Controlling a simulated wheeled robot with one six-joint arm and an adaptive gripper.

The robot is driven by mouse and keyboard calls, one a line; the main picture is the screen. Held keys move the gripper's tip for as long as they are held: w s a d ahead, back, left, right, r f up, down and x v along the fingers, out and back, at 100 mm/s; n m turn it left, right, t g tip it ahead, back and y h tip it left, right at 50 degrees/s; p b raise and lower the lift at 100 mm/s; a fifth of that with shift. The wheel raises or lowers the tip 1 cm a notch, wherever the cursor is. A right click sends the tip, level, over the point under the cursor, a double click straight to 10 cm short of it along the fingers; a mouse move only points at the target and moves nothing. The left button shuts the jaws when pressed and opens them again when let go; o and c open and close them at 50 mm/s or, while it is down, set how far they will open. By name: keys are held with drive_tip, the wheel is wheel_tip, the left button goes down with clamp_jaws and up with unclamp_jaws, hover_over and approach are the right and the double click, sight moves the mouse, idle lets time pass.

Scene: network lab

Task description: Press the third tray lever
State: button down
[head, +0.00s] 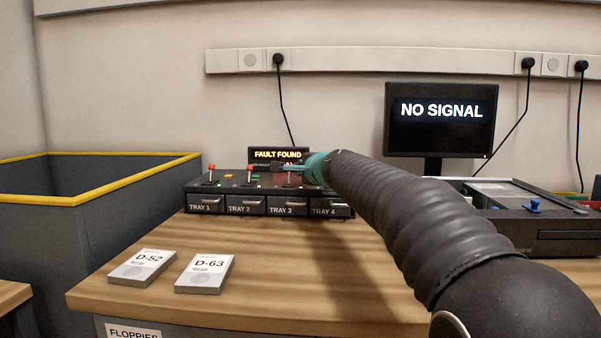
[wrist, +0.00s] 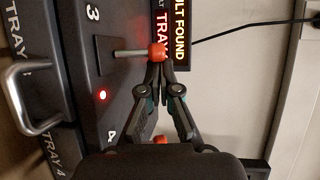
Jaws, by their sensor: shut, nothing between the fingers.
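The third tray lever (wrist: 132,53) is a metal stem with a red knob beside the number 3 in the wrist view. My gripper (wrist: 157,70) is shut and empty, its tips right at the side of that knob; I cannot tell if they touch. In the head view my gripper (head: 286,167) is over the dark tray unit (head: 230,182) by the TRAY 3 section and partly hides the lever. The levers of tray 1 (head: 211,173) and tray 2 (head: 249,171) stand clear to the left. The fourth lever's knob (wrist: 160,139) is mostly hidden behind my gripper.
A display (head: 277,155) behind the unit reads FAULT FOUND. A red light (wrist: 102,95) glows near the third lever. Two disks, D-52 (head: 143,267) and D-63 (head: 205,274), lie on the bench (head: 270,300). A NO SIGNAL monitor (head: 440,120) stands right.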

drive_tip(key=shift+s+a, duration=0.1)
drive_tip(key=shift+s, duration=0.15)
drive_tip(key=shift+s+a+f+b, duration=0.1)
drive_tip(key=shift+s+b, duration=0.35)
drive_tip(key=shift+s, duration=0.15)
drive_tip(key=shift+s+d, duration=0.3)
drive_tip(key=v, duration=1.1)
drive_tip(key=shift+s, duration=0.15)
